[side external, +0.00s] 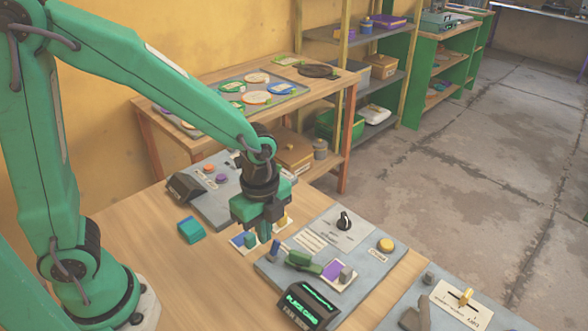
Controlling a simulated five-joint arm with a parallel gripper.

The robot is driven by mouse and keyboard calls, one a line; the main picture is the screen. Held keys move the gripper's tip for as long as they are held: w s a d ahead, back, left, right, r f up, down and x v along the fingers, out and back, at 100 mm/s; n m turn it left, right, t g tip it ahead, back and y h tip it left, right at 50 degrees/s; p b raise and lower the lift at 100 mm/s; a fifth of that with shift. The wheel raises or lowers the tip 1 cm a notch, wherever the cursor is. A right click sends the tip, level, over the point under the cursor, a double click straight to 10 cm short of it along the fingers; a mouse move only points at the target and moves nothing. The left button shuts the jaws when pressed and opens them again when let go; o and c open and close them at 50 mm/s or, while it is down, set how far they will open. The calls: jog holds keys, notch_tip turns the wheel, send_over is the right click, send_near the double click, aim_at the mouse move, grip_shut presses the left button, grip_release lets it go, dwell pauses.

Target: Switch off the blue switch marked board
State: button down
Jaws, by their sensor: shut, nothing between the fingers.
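My gripper (266,233) is shut and empty, pointing down over the near-left edge of the middle grey panel (330,225). A small blue upright piece (274,248), likely the blue switch, stands on that panel's left corner, just below and beside the fingertips. I cannot tell whether the fingers touch it. Its marking is too small to read, and its on or off position is not clear.
A lit display (311,304) stands at the panel's front. A blue-and-white pad (243,241) lies left of the panel, and a teal block (191,230) farther left. Other panels stand behind (215,205) and at front right (450,310). Bare wood (190,285) lies front left.

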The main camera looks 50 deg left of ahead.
jog(key=shift+s+r, duration=0.15)
jog(key=shift+r, duration=0.65)
jog(key=shift+s+r, duration=0.15)
jog(key=shift+r, duration=0.65)
jog(key=s+a+r+n+t, duration=0.5)
jog(key=a+r+n, duration=0.5)
jog(key=n, duration=0.8)
notch_tip(320, 180, up, 2)
jog(key=shift+s+a+r+t, duration=0.15)
jog(key=shift+s+a+t, duration=0.15)
jog(key=shift+s, duration=0.85)
